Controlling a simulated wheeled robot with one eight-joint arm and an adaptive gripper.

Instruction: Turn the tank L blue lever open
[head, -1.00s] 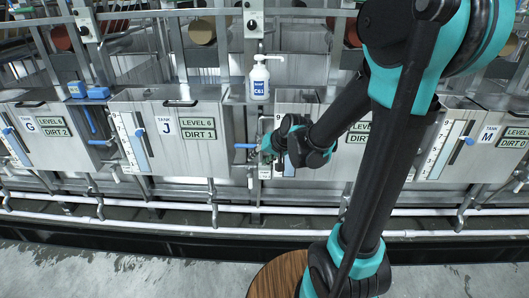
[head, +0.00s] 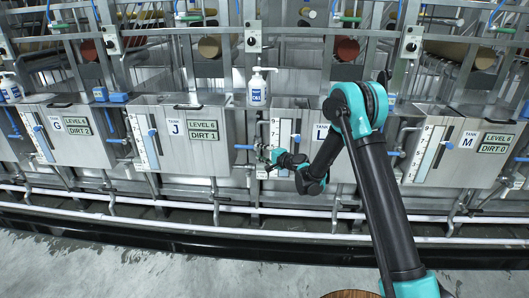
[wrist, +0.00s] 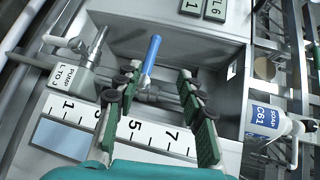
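A slim blue lever (wrist: 152,55) sits on a metal pipe fitting in the wrist view, pointing toward the tank wall. It also shows in the head view (head: 243,147), in the gap between tank J and tank L (head: 320,131). My gripper (wrist: 160,82) is open, with its green-padded fingers on either side of the lever's lower end. I cannot tell whether either finger touches it. In the head view my gripper (head: 268,158) is just right of the lever, at tank L's left edge. My arm covers part of tank L's front.
A label plate (wrist: 72,70) reading "PUMP L TO" stands beside the pipe, and a white numbered scale (wrist: 130,135) lies close under the fingers. A soap bottle (wrist: 268,122) marked C61 is at right. Tank J (head: 175,140) and tank M (head: 465,150) stand either side.

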